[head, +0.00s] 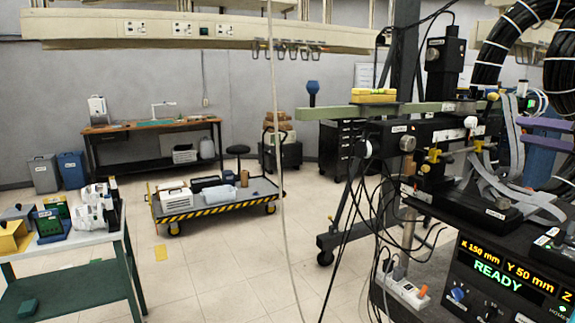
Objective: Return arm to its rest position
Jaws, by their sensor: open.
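Neither my arm nor my gripper can be made out in the head view. The coil mapping rig stands at the right, with a long pale green beam (340,112) reaching left from it. A yellow block (373,96) sits on that beam. The rig's control box (510,285) at the lower right shows READY, X 150 mm and Y 50 mm, with a Z value cut off by the frame.
A cart (215,205) with yellow-black striped edges carries boxes in mid floor. A green-shelved bench (65,245) stands at the left, a wooden workbench (150,128) at the back. A pale hose (281,200) hangs down mid-view. Open tiled floor (220,270) lies in front.

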